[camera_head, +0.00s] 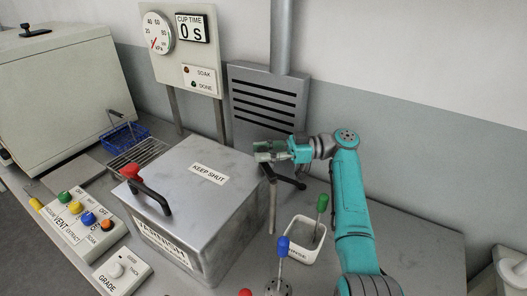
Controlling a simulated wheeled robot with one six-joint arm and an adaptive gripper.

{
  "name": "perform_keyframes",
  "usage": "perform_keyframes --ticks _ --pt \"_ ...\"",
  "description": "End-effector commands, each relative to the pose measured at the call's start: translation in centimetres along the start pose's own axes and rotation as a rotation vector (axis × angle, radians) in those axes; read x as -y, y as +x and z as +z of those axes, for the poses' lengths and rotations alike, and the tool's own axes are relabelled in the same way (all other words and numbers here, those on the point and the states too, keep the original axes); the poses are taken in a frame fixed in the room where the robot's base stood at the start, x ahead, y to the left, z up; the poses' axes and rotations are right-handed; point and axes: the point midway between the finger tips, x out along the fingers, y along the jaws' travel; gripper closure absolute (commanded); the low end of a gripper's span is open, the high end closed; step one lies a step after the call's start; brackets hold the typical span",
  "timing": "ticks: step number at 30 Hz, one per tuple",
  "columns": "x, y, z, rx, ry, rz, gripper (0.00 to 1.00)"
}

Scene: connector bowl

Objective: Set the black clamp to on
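A black clamp lever (286,179) sits beside the right side of a grey metal box (232,211), at the top of a thin upright post. The box lid is closed and carries a "KEEP SHUT" label. My gripper (262,152) is just above and behind the clamp, near the back right corner of the box, with its fingers pointing left. It appears apart from the lever, with nothing seen between the fingers. The fingers are too small to tell whether they are open or shut. The clamp's setting cannot be read from here.
A blue-handled tool (282,247) stands in front. A vent panel (76,222) is at left.

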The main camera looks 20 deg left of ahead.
Motion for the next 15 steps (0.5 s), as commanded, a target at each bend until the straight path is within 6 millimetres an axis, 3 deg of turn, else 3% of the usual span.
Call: perform_keyframes --ticks 1,3,15 --pt "0.01 0.08 0.04 0.0 0.001 -0.001 0.5" --pt "0.01 0.06 0.02 0.0 0.0 -0.001 0.41" --pt "-0.05 -0.86 -0.02 0.0 0.001 0.002 0.41"
